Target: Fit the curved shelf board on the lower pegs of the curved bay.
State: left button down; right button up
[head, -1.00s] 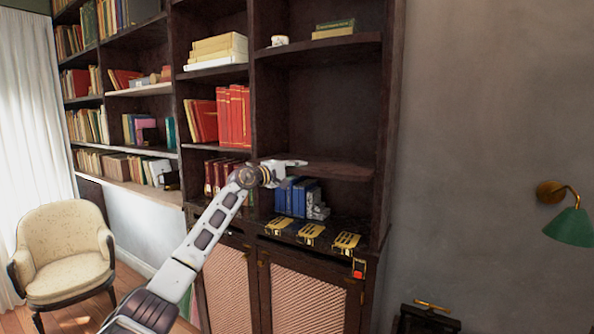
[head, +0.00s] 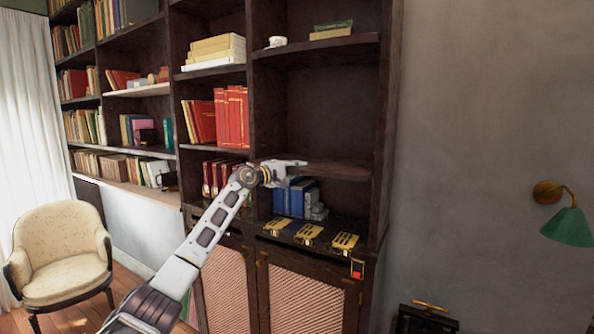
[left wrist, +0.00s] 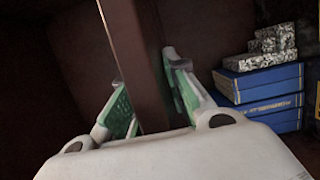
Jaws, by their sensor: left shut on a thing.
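The curved shelf board (head: 340,170) is dark brown wood and lies roughly level inside the right-hand bay, below the upper shelf and above the blue books. My left gripper (head: 296,163) is at its left front part. In the left wrist view the two green-padded fingers (left wrist: 147,100) are shut on the board (left wrist: 143,60), one on each side of it. The curved bay (head: 315,105) is dark wood with a bare back panel. The lower pegs cannot be made out, and I cannot tell whether the board rests on them. My right gripper is out of view.
Several yellow-and-black pieces (head: 309,235) lie on the ledge in front. The upper shelf (head: 315,46) carries a cup and books. A green lamp (head: 568,225) is on the right wall.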

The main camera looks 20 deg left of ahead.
pick_arm(q)
jog(key=shift+w+d+r, duration=0.15)
jog(key=shift+w, duration=1.2)
jog(key=shift+w+d+r, duration=0.1)
jog(key=shift+w+r, duration=0.05)
jog(key=shift+w, duration=1.15)
dwell(1.4)
jog(key=c, duration=1.3)
grip_release()
jog(key=shift+f, duration=0.4)
jog(key=shift+s+a, duration=0.1)
jog(key=shift+s+a+r, duration=0.15)
jog(key=shift+s+a, duration=0.1)
jog(key=shift+s, duration=0.3)
jog(key=shift+v, duration=5.3)
jog(key=shift+s+d+r, duration=0.1)
jog(key=shift+d, duration=0.05)
